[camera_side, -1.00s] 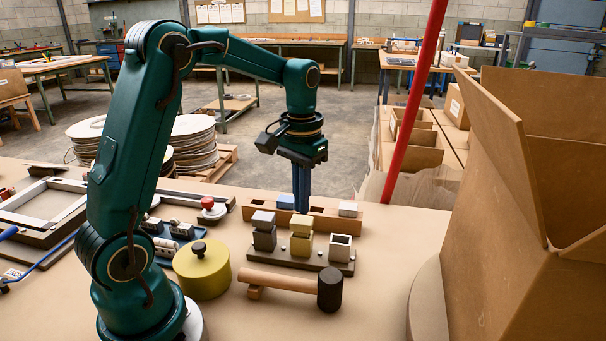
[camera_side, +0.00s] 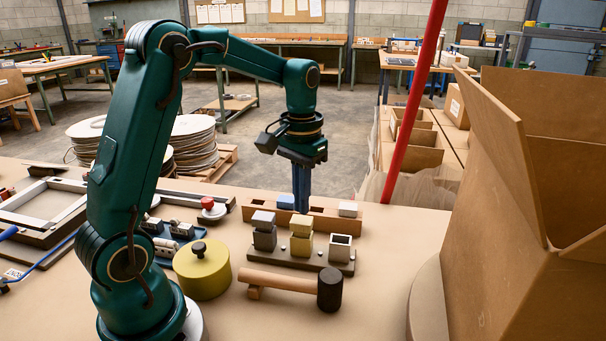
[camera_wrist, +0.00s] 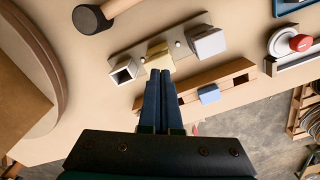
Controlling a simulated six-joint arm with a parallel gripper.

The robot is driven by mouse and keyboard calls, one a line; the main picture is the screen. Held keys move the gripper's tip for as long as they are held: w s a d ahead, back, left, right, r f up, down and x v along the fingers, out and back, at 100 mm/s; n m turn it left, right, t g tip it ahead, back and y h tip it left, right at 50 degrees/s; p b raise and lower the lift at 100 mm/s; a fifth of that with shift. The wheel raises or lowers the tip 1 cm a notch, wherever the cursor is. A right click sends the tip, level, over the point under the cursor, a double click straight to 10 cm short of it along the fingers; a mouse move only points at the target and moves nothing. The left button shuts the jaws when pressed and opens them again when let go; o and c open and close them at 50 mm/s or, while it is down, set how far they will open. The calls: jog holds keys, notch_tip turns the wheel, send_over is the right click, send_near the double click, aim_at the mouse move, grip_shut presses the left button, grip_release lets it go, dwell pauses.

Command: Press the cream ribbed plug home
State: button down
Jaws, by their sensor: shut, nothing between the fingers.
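The cream plug (camera_side: 301,222) stands on the yellow socket block (camera_side: 300,246), the middle one on the dark base plate (camera_side: 335,265). Its top part sits above the block. It also shows in the wrist view (camera_wrist: 156,51), just beyond my fingertips; its ribs are too small to make out. My gripper (camera_side: 301,211) points straight down with its blue fingers together and empty. In the wrist view the fingertips (camera_wrist: 160,72) lie close to the plug's near edge.
A grey plug (camera_side: 263,220) stands on the dark block to the left. An open, empty socket (camera_side: 340,249) is to the right. A wooden rack (camera_side: 325,222) behind holds a blue plug (camera_side: 285,202) and a white plug (camera_side: 348,209). A mallet (camera_side: 329,289) lies in front.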

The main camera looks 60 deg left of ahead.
aim_at(302, 219)
jog(key=shift+f, duration=0.7)
dwell(0.5)
jog(key=shift+f, duration=0.3)
jog(key=shift+f, duration=0.2)
jog(key=shift+f, duration=0.3)
dwell(0.6)
jog(key=shift+r, duration=4.05)
